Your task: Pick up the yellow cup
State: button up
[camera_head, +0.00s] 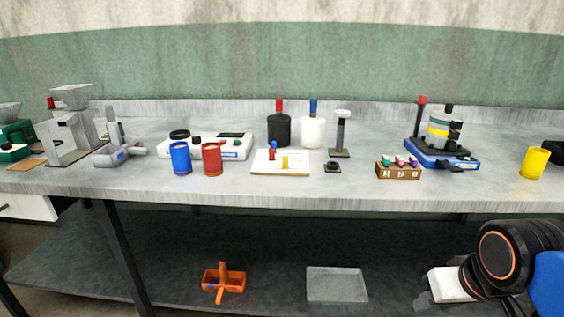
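A yellow cup (534,163) stands upright, slightly tilted in the picture, near the front edge of the grey counter (455,192) at the far right. Part of my arm shows at the lower right, below the counter edge and below the cup. My gripper (425,300) shows only as a dark, unclear shape at the left end of the arm, well below and to the left of the cup. I cannot make out its fingers.
A blue stand (440,157) and a brown box (398,172) sit left of the yellow cup. A black object (555,152) is behind its right side. Blue (181,158) and red (212,159) cups stand further left. The lower shelf holds an orange caddy (223,281) and clear tray (337,285).

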aim_at(535, 161)
jog(key=z, duration=1.3)
